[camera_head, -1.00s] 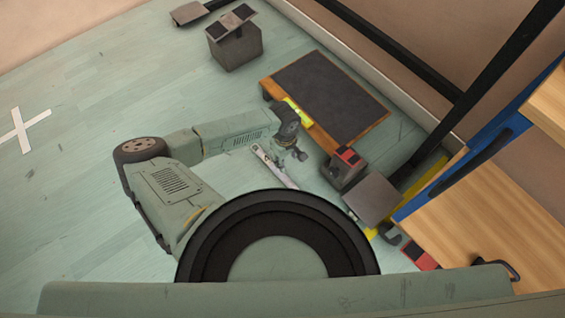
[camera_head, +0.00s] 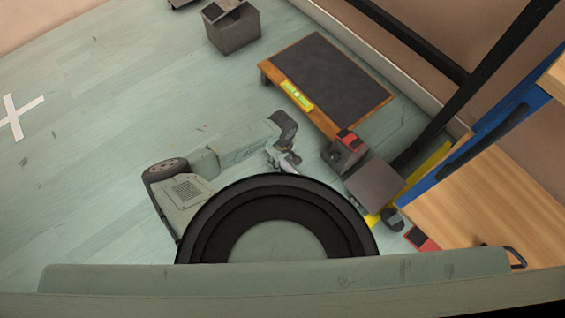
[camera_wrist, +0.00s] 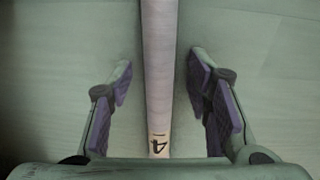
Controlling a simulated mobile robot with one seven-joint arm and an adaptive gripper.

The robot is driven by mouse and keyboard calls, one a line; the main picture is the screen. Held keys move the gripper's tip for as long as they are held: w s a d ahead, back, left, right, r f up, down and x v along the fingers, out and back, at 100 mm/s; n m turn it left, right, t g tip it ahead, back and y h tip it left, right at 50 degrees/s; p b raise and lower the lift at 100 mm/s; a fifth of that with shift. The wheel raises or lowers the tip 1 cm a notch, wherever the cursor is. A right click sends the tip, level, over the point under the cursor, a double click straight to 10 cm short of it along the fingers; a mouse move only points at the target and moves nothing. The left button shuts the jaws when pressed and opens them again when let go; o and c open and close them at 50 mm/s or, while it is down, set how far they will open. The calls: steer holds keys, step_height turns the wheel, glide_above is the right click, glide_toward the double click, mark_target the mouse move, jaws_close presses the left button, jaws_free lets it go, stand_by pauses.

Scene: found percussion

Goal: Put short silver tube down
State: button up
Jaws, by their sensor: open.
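The silver tube (camera_wrist: 158,60) runs lengthwise between my two fingers in the wrist view, with a dark mark on a pale label near its lower end. My gripper (camera_wrist: 161,88) is open, with a gap on each side of the tube. The tube appears to lie on the green floor. In the head view my gripper (camera_head: 289,160) is low, close to my round black-rimmed base part. Only a small bit of the tube (camera_head: 272,156) shows there; the rest seems hidden.
A low wooden platform with a dark top (camera_head: 333,78) carries a yellow-green level (camera_head: 297,95). A grey box with a red top (camera_head: 346,150) and a grey slab (camera_head: 374,186) stand right of my gripper. A wooden cabinet (camera_head: 490,205) is at right.

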jaws_close()
stand_by(0.6)
